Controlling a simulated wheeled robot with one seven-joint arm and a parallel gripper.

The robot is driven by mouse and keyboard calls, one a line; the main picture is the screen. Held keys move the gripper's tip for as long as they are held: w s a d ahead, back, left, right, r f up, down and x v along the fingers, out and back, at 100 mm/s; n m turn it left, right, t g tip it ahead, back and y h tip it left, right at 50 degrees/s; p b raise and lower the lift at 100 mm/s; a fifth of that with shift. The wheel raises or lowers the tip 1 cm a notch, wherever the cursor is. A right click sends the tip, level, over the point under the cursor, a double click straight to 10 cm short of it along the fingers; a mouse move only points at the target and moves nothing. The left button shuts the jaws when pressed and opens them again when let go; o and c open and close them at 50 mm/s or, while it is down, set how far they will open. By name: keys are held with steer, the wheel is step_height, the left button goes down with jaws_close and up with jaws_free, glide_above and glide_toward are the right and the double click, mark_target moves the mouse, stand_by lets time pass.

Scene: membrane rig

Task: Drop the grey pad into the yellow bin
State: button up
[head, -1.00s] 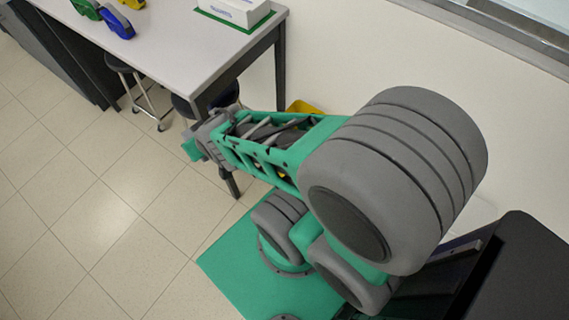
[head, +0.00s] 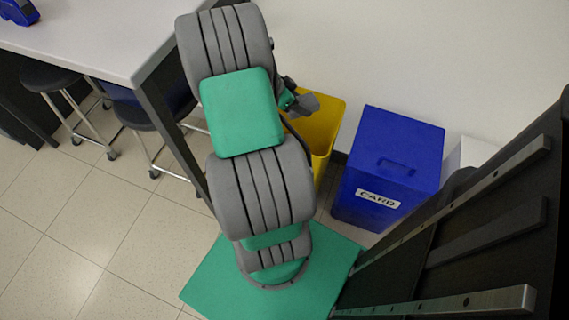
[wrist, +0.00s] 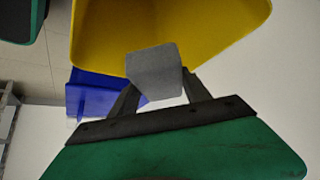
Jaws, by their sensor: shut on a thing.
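My gripper (wrist: 158,95) is shut on the grey pad (wrist: 155,70), which shows as a small grey block between the fingertips in the wrist view. The yellow bin (head: 326,116) stands by the wall in the head view, partly hidden behind my arm. In the wrist view the bin (wrist: 215,30) fills the top, and the pad overlaps its near edge in the picture. The pad (head: 303,104) also shows in the head view, over the bin's open top. I cannot tell its exact height above the rim.
A blue bin marked CARD (head: 388,168) stands just right of the yellow bin. A white table (head: 90,35) with dark stools (head: 140,115) is at the left. A dark rack with metal rails (head: 455,240) is at the right.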

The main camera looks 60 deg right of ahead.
steer(key=shift+s+d+f, duration=0.15)
steer(key=shift+s+f, duration=0.05)
steer(key=shift+f, duration=0.35)
step_height(320, 180, down, 5)
steer(key=b, duration=0.3)
steer(key=shift+f+b, duration=0.1)
steer(key=shift+b, duration=0.3)
steer(key=o, duration=1.7)
steer(key=shift+c, duration=0.2)
steer(key=p+v, duration=0.2)
steer(key=v, duration=0.6)
steer(key=shift+d, duration=0.1)
